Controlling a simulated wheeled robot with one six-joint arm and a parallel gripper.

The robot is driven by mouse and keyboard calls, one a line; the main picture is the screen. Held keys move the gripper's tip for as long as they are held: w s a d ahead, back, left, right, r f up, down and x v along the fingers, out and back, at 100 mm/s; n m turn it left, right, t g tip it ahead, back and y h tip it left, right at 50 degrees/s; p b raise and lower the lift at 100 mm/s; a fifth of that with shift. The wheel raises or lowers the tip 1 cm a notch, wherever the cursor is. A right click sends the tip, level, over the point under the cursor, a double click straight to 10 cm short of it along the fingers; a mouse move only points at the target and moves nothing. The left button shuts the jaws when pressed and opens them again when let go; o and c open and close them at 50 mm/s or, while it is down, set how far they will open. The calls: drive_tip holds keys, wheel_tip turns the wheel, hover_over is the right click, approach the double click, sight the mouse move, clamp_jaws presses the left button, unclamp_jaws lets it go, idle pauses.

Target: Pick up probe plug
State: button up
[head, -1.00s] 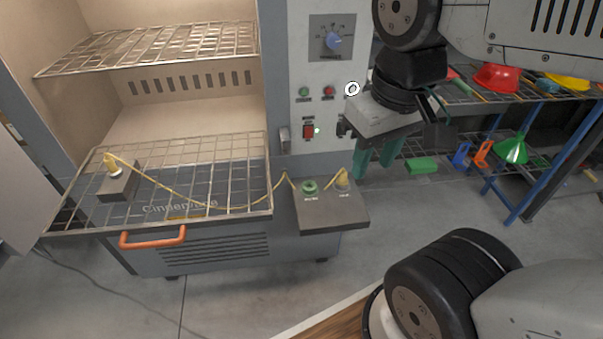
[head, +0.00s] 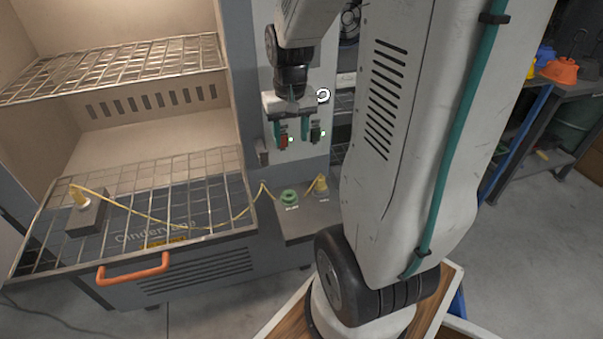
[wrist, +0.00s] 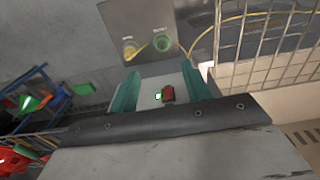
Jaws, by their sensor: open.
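A yellow cable (head: 150,215) runs from a yellow fitting (head: 82,198) on a dark block on the lower rack to a small grey shelf (head: 305,222). At the shelf its end meets a yellowish plug (head: 321,185), right of a green socket (head: 288,198). In the wrist view the plug (wrist: 130,46) and green socket (wrist: 162,43) show at the top, beyond my fingers. I cannot tell how deep the plug sits. My gripper (head: 293,140) has teal fingers, open and empty, in front of the control panel and above the shelf. It also shows in the wrist view (wrist: 160,75).
The red rocker switch (wrist: 168,94) shows between my fingers in the wrist view. The open oven's wire rack (head: 190,185) and orange handle (head: 133,269) lie left of the shelf. A table with coloured items, including an orange one (head: 558,69), stands right.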

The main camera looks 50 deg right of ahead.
drive_tip(key=s+d+f+m, duration=0.1)
drive_tip(key=d+f+m, duration=0.2)
drive_tip(key=d+f, duration=0.85)
hover_over(321, 177)
drive_tip(key=f, duration=0.5)
drive_tip(key=shift+s+f, duration=0.35)
drive_tip(key=shift+w+f, duration=0.15)
drive_tip(key=shift+f, duration=1.35)
drive_tip(key=shift+w+f, duration=0.1)
drive_tip(key=shift+f, duration=1.4)
clamp_jaws()
